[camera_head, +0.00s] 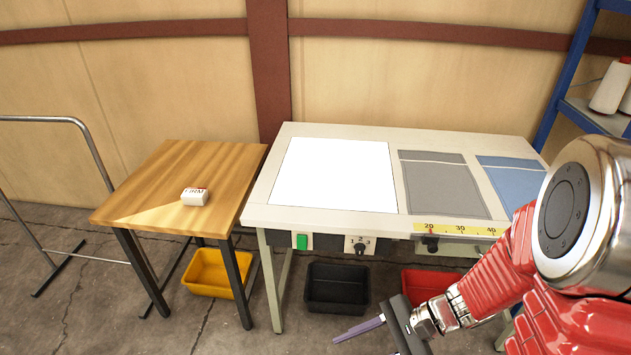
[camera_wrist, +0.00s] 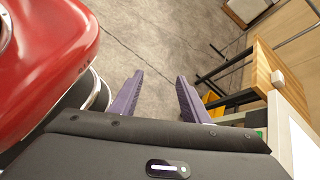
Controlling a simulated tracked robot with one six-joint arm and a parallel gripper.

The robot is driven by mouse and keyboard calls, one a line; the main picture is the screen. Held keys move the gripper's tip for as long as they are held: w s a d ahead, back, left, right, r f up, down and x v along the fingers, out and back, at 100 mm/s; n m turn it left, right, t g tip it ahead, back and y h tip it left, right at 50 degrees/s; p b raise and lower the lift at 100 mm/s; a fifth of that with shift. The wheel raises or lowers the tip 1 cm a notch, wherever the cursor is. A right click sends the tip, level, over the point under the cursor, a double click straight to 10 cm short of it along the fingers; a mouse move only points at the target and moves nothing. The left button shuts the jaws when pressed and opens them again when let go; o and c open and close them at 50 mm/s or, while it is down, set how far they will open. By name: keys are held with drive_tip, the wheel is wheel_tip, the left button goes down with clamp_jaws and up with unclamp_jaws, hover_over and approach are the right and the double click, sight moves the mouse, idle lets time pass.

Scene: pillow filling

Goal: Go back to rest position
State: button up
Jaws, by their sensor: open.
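My gripper (camera_head: 362,330) is at the lower right of the head view, in front of the workbench and below its top. Its purple fingers also show in the wrist view (camera_wrist: 160,92), spread apart with bare floor between them. It is open and empty. In the head view only part of one finger shows clearly. My red arm reaches in from the right edge.
A light workbench (camera_head: 262,212) has a white panel (camera_head: 335,175), grey cloth (camera_head: 440,185) and blue cloth (camera_head: 512,180). A wooden table (camera_head: 160,170) holds a labelled white block (camera_head: 195,197). Yellow (camera_head: 215,275), black (camera_head: 337,288) and red (camera_head: 425,285) bins stand below. A metal rail (camera_head: 95,165) is left.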

drive_tip(key=s+d+r+n+t+h, duration=0.1)
drive_tip(key=s+d+r+n+h, duration=0.1)
drive_tip(key=d+r+n+h, duration=0.6)
wheel_tip(320, 180, up, 12)
drive_tip(key=n+t+h, duration=0.2)
drive_tip(key=n+t, duration=0.2)
drive_tip(key=t, duration=0.1)
drive_tip(key=shift+w+n+h, duration=0.3)
drive_tip(key=shift+w+h, duration=0.05)
drive_tip(key=shift+h, duration=0.05)
drive_tip(key=shift+d+f, duration=0.1)
drive_tip(key=shift+d, duration=0.05)
